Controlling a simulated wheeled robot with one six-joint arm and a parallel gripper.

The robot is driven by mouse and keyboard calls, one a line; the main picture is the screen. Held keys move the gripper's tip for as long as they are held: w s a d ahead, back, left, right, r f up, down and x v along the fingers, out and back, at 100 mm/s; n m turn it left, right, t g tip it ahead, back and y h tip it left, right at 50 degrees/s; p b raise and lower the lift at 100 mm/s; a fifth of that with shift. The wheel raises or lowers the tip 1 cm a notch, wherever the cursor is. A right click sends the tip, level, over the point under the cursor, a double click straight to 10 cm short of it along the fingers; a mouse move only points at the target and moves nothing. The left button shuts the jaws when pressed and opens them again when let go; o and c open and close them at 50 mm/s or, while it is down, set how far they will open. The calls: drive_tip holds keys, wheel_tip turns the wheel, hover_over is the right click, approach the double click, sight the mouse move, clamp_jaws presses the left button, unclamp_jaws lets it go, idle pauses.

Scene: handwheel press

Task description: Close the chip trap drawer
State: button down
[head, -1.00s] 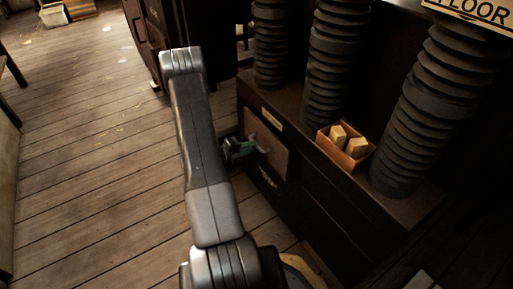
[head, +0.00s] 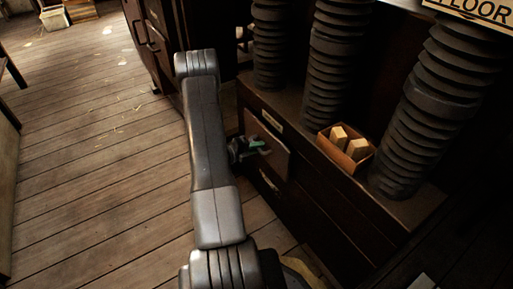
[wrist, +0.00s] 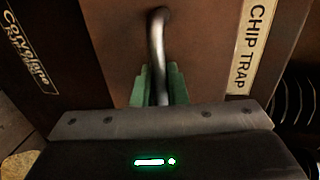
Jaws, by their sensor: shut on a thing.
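The chip trap drawer (head: 276,151) is a dark brown front low in the cabinet in the head view. In the wrist view its front (wrist: 205,60) carries a pale "CHIP TRAP" label (wrist: 250,45). A curved metal handle (wrist: 157,45) stands out from that front. My gripper (wrist: 159,88) has green fingers, shut on the handle from both sides. In the head view my gripper (head: 254,147) is at the drawer front, partly behind my arm. I cannot tell from here whether the front is fully flush with the cabinet.
Ribbed dark columns (head: 330,65) stand on the cabinet top (head: 400,214). A small open box (head: 360,164) with pale blocks sits between two of them.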

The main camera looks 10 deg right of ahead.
drive_tip(key=shift+r+x, duration=0.2)
drive_tip(key=shift+x, duration=0.75)
drive_tip(key=shift+w, duration=0.1)
drive_tip(key=c, duration=1.8)
unclamp_jaws()
drive_tip(key=shift+d, duration=0.15)
drive_tip(key=p+v, duration=0.3)
drive_tip(key=v, duration=1.1)
drive_tip(key=shift+d+f, duration=0.1)
drive_tip(key=b+x, duration=0.3)
drive_tip(key=x, duration=1)
drive_tip(key=shift+w+d, duration=0.15)
drive_tip(key=shift+d, duration=0.15)
